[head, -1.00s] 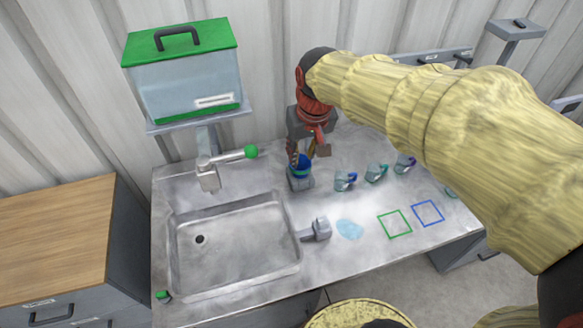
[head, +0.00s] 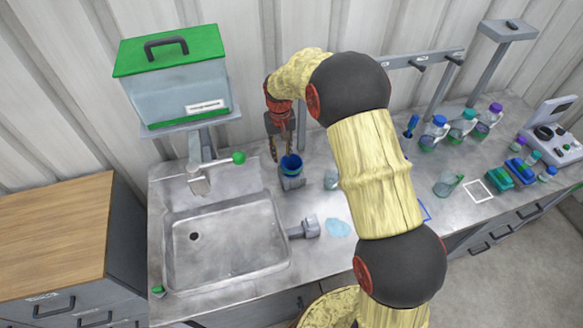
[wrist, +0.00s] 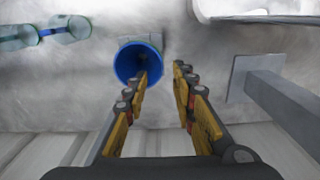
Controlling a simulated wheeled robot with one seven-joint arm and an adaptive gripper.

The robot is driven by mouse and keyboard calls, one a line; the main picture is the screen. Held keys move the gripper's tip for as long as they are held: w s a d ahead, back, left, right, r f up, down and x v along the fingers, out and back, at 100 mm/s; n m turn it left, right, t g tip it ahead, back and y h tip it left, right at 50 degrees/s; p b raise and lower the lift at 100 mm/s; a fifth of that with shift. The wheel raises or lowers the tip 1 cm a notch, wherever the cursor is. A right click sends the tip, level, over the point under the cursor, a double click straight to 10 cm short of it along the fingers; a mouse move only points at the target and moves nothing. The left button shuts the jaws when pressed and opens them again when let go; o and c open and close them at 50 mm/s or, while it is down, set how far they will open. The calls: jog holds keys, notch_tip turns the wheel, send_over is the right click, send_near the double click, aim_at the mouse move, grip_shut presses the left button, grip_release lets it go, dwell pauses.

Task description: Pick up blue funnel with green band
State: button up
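The blue funnel with a green band (head: 291,164) stands upright in a small grey holder (head: 292,183) on the steel counter, right of the faucet. Its open blue mouth also shows in the wrist view (wrist: 127,63), left of centre. My gripper (head: 281,155) is open and points down beside the funnel, toward its back left. In the wrist view my gripper (wrist: 162,70) has its fingers apart with nothing between them. The left fingertip overlaps the funnel's rim in that view; I cannot tell whether it touches. The funnel's lower part is hidden.
A sink (head: 225,235) and faucet (head: 198,180) lie left. A green-lidded tank (head: 178,85) stands behind them. A clear cup (head: 331,180) is right of the funnel, partly behind my arm. Several bottles (head: 462,125) stand farther right. A grey post (wrist: 275,92) shows in the wrist view.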

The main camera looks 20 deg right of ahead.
aim_at(282, 162)
jog(key=shift+w+d+f, duration=0.1)
jog(key=shift+f, duration=3.1)
jog(key=shift+c, duration=0.9)
grip_shut()
